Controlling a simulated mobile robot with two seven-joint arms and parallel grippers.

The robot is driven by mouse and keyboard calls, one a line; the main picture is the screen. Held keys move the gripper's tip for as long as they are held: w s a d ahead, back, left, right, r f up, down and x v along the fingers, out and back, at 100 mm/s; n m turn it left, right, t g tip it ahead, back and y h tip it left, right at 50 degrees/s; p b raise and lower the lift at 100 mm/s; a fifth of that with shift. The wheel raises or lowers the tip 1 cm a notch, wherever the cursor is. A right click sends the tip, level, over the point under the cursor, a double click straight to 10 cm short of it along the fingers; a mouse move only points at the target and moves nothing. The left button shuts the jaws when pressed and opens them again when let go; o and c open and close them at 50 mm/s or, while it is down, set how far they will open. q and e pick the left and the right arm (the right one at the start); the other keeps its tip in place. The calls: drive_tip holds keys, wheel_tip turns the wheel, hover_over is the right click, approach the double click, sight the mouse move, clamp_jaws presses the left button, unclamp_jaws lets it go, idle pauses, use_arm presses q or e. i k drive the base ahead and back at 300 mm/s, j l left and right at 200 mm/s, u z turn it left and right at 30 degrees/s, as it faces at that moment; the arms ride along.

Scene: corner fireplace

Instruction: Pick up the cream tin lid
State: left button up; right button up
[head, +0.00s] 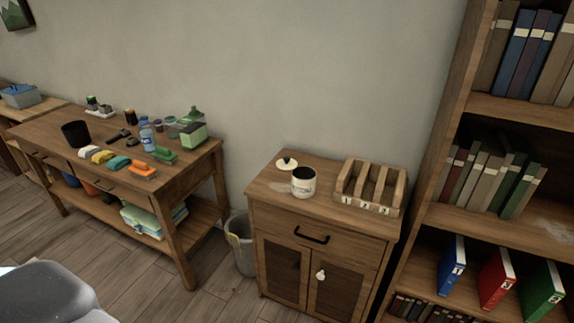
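The cream tin lid (286,164) is a small round cream lid with a dark-topped knob. It lies on top of the small wooden cabinet (335,212), near its back left edge. A cream tin (303,190) with dark markings and a dark opening stands upright just in front and to the right of the lid. Neither of my grippers is in view.
A wooden rack (398,189) with slots stands right of the tin. A tall bookshelf (448,110) rises at the right. A grey bin (242,250) stands left of the cabinet. A cluttered wooden table (168,190) is at the left. The cabinet top's front left is clear.

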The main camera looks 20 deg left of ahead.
sight(286, 163)
drive_tip(key=i+j, duration=0.55)
drive_tip(key=i+j+z, duration=0.1)
drive_tip(key=i+j, duration=0.45)
drive_tip(key=j, duration=0.15)
